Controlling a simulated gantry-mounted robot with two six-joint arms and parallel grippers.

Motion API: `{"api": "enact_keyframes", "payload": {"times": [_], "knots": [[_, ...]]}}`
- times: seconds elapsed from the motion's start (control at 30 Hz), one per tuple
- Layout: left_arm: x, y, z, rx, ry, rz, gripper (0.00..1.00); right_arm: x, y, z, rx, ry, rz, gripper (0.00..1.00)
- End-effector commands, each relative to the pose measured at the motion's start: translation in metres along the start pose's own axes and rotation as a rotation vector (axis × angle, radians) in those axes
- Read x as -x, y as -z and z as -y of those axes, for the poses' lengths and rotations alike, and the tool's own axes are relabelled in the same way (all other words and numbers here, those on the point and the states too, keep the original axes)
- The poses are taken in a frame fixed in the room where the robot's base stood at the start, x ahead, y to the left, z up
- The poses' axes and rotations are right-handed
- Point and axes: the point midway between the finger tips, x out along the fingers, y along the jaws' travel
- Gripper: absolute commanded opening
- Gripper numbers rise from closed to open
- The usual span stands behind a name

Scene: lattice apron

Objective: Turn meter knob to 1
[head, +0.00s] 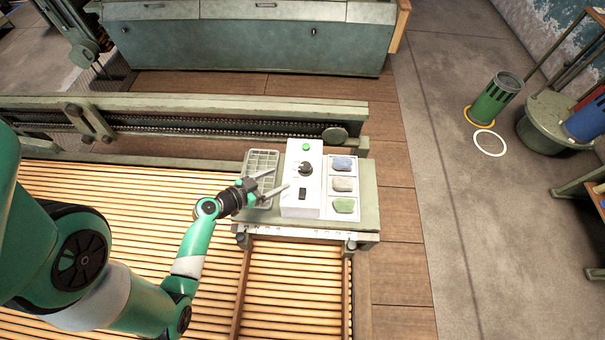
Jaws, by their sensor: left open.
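The meter is a white box (298,202) standing on a small grey-green table. Its black round knob (306,168) sits on the upper face, below a green button (306,147). A small dark window or switch (302,193) is lower on the face. The knob's pointer and any numbers are too small to read. My left gripper (275,184) is open and empty, at the left side of the box, with its two fingers pointing right towards it. It is below and left of the knob, apart from it. My right gripper is not in view.
A white tray (343,214) on the right holds blue, beige and green lumps. A green rail (210,108) runs behind. Wooden slats (120,185) lie in front and left.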

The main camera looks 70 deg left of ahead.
Motion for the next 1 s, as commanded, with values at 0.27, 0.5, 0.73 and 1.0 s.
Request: {"api": "enact_keyframes", "payload": {"times": [0.27, 0.5, 0.73, 1.0], "knots": [[-0.023, 0.003, -0.001, -0.005, -0.006, -0.001, 0.78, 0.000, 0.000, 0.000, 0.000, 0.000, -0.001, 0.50], [-0.078, 0.003, -0.001, -0.006, -0.005, -0.002, 0.78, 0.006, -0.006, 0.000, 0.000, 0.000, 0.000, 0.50], [-0.112, 0.003, -0.001, -0.003, -0.003, -0.001, 0.78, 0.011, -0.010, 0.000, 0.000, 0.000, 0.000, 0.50], [-0.116, 0.004, -0.001, -0.003, -0.002, -0.001, 0.78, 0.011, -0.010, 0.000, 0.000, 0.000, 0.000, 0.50]]}}
